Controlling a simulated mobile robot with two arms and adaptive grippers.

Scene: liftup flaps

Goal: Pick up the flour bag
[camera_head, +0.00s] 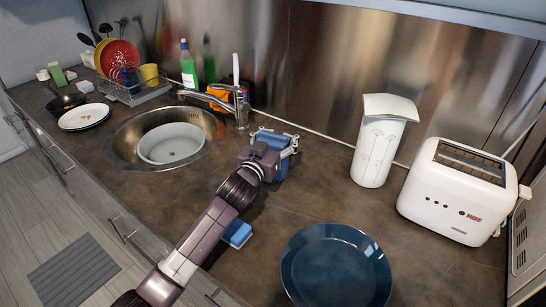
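The flour bag looks to be the tall white bag (378,145) with a plant drawing and a folded top. It stands upright on the dark counter, left of the toaster. My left gripper (279,142) is to the left of the bag, clearly apart from it, near the sink's right side. Its fingers look spread. A blue object (284,166) shows at the fingers, and I cannot tell whether they touch it. My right gripper is not in view.
A white toaster (462,190) stands close right of the bag. A dark blue plate (335,268) lies in front. A blue sponge (237,234) lies beside my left arm. The sink (125,143) holds a white bowl (171,143). The tap (240,105) rises behind. Bare counter lies between gripper and bag.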

